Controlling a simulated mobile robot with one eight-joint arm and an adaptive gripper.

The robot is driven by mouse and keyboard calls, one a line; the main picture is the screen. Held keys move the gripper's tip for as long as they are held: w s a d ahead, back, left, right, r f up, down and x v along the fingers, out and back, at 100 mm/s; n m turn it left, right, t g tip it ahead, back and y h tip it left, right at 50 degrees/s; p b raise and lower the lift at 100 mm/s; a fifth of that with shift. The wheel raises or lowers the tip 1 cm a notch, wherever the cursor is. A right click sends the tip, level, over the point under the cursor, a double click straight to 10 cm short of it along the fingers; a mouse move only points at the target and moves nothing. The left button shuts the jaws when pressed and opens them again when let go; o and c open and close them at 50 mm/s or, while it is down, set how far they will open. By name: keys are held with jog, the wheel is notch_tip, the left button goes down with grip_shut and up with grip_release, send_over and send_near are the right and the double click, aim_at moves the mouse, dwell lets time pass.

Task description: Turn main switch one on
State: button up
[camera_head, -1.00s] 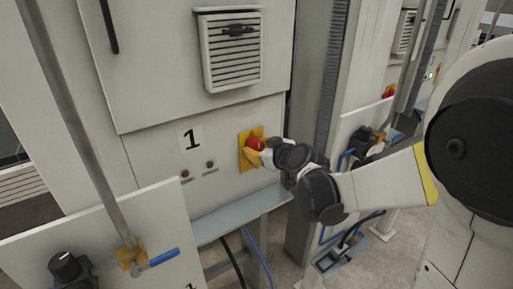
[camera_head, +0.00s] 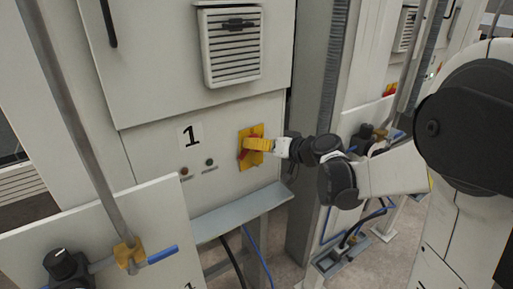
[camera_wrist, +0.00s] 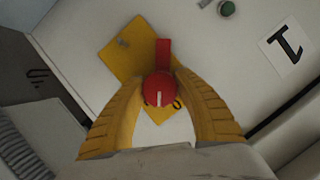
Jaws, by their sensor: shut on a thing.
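Main switch one is a red rotary knob (camera_wrist: 159,89) on a yellow plate (camera_head: 257,131), on the cabinet panel beside the "1" label. In the wrist view the yellow plate (camera_wrist: 127,50) lies behind the knob, and the red handle bar points up in the picture, with a small white mark on the knob's face. My gripper (camera_head: 257,146) is at the switch; in the wrist view my gripper (camera_wrist: 160,82) has its two yellow fingers on either side of the knob, shut on it. In the head view the fingers hide most of the knob.
Two small buttons (camera_head: 197,167) sit left of the switch, below the "1" label (camera_head: 190,136). A grey ledge (camera_head: 243,211) runs below the panel. A metal post (camera_head: 312,130) stands to the right. A vent (camera_head: 232,46) is above.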

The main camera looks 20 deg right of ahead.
jog(key=m+y+b, duration=0.2)
jog(key=m, duration=0.2)
jog(key=shift+r+m+t+y+b, duration=0.15)
jog(key=shift+m+t+y+b, duration=0.25)
jog(key=shift+m+y+b, duration=0.85)
jog(key=shift+m+h, duration=0.25)
jog(key=shift+m, duration=0.2)
jog(key=o, duration=1.2)
jog(key=shift+a, duration=0.1)
jog(key=f+v, duration=0.1)
jog(key=v, duration=1.1)
jog(key=shift+r, duration=0.45)
